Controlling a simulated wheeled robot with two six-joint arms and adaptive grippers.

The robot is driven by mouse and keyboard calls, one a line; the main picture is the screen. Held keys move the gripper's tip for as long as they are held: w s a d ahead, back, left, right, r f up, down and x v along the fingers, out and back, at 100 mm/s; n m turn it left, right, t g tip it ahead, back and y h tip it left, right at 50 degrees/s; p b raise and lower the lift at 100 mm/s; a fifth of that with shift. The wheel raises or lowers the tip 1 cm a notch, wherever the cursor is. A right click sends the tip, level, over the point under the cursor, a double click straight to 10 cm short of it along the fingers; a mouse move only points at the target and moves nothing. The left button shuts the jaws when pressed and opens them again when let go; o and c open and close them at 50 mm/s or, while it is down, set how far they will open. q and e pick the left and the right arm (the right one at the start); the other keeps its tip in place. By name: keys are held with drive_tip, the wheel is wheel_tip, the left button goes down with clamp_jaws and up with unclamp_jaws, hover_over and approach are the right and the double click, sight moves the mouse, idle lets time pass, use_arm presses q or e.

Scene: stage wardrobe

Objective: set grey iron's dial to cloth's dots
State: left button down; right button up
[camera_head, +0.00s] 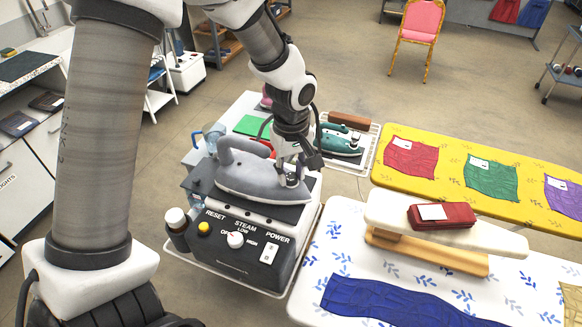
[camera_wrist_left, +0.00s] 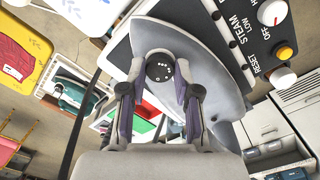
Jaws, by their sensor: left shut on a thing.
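The grey iron (camera_head: 250,178) rests on the black top of a steam station (camera_head: 238,245); it also shows in the wrist view (camera_wrist_left: 205,62). Its round dark dial (camera_wrist_left: 159,68) with small white marks sits between my left fingertips; I cannot tell the setting exactly. My left gripper (camera_head: 292,172) reaches down on the iron's right end, shut on the dial, with a finger either side in the wrist view (camera_wrist_left: 160,88). Cloths in red (camera_head: 411,160), green (camera_head: 491,182), purple (camera_head: 564,198) and blue (camera_head: 395,303) lie on the boards; any dots on their labels are too small to read.
A teal iron (camera_head: 338,140) stands on a rack behind.

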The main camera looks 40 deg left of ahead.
sight(291, 175)
use_arm(q)
drive_tip(key=shift+f+m, duration=0.1)
drive_tip(key=shift+m, duration=0.3)
drive_tip(key=c, duration=0.8)
unclamp_jaws()
drive_tip(key=shift+c, duration=0.2)
drive_tip(key=shift+w+a+f, duration=0.1)
drive_tip(key=shift+w+a, duration=0.05)
drive_tip(key=shift+w, duration=0.1)
wheel_tip(291, 175, up, 12)
